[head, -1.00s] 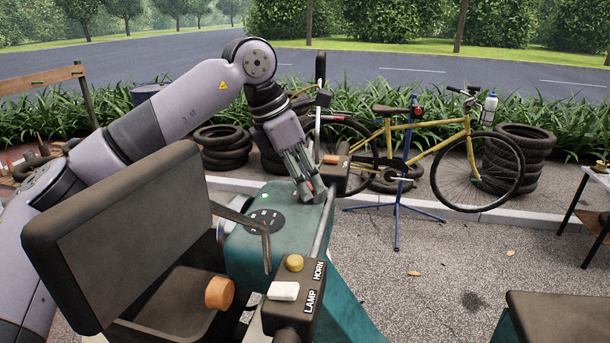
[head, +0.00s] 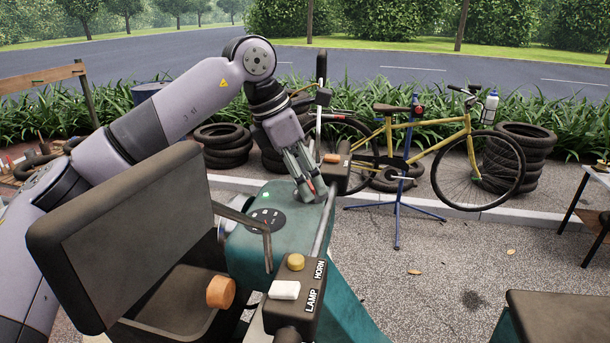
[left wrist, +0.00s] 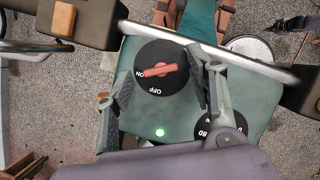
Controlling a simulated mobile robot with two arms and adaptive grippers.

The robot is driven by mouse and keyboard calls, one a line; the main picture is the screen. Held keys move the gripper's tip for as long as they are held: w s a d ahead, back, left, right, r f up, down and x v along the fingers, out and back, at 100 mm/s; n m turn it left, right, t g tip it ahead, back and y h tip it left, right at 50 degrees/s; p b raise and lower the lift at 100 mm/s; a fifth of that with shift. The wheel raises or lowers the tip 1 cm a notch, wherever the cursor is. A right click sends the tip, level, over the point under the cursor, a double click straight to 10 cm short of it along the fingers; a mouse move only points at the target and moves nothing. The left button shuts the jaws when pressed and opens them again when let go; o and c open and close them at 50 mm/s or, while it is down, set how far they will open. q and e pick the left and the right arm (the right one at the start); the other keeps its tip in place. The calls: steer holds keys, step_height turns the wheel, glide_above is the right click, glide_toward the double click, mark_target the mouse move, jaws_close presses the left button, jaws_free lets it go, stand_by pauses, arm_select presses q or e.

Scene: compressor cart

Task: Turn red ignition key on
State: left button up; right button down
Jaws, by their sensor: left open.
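The red ignition key (left wrist: 160,70) sits on a round black dial (left wrist: 155,82) marked ON and OFF, on the teal panel (left wrist: 150,117). In the left wrist view the key lies nearly level, one end close to the ON mark. My left gripper (left wrist: 160,90) is open, with one finger on each side of the dial. In the head view the left gripper (head: 311,194) reaches down to the far end of the teal panel (head: 290,215), and only a bit of red shows at its fingertips. My right gripper is not in view.
A lit green light (left wrist: 160,132) and a gauge (head: 266,219) are on the panel. A handlebar runs past the key. A LAMP and HORN switch box (head: 300,290) is near, and an open dark box lid (head: 125,235) stands at left.

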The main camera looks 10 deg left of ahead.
arm_select(q)
steer(key=v, duration=1.2)
steer(key=shift+f, duration=0.1)
